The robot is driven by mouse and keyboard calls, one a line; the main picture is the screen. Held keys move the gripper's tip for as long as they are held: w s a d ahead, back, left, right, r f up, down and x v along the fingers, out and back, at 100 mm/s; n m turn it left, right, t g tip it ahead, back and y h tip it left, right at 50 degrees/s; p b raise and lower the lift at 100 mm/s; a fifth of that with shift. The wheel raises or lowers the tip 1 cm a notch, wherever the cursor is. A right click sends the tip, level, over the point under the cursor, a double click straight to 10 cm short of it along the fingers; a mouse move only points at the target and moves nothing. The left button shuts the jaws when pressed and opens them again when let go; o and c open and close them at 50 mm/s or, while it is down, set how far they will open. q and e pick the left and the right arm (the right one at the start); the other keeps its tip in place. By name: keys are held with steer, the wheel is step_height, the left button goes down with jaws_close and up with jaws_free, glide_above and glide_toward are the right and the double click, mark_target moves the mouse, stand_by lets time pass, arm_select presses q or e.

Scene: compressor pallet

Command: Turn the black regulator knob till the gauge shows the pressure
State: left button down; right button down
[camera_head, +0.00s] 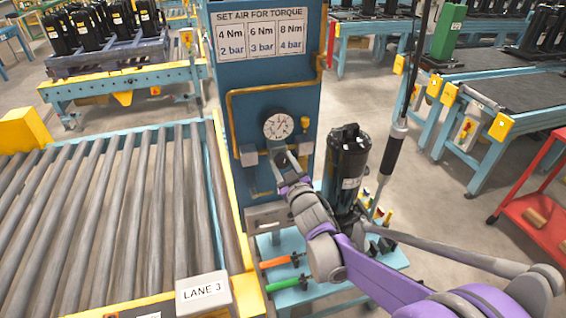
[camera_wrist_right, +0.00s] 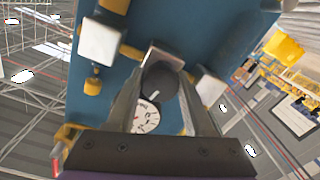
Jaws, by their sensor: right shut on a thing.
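The round white gauge (camera_head: 278,125) is on the blue panel (camera_head: 270,97), and it also shows in the right wrist view (camera_wrist_right: 147,118). Its needle is too small to read surely. The black regulator knob (camera_wrist_right: 158,82) is between the fingers of my right gripper (camera_wrist_right: 160,70). In the head view my right gripper (camera_head: 284,162) is at the panel just below the gauge and hides the knob. It is shut on the knob. My left gripper is in neither view.
A sign (camera_head: 261,37) above the gauge pairs 4 Nm with 2 bar, 6 Nm with 3 bar and 8 Nm with 4 bar. A black compressor (camera_head: 348,160) stands right of the panel, close to my right arm. A roller conveyor (camera_head: 110,215) is at the left.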

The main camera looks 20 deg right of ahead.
steer(key=shift+n, duration=1.3)
steer(key=shift+p, duration=0.3)
steer(key=shift+c, duration=1.4)
jaws_free()
steer(key=shift+s, duration=0.1)
steer(key=s+b, duration=0.1)
steer(key=s, duration=0.9)
steer(key=shift+s+d, duration=0.3)
steer(key=shift+s, duration=0.05)
steer(key=shift+r, duration=0.1)
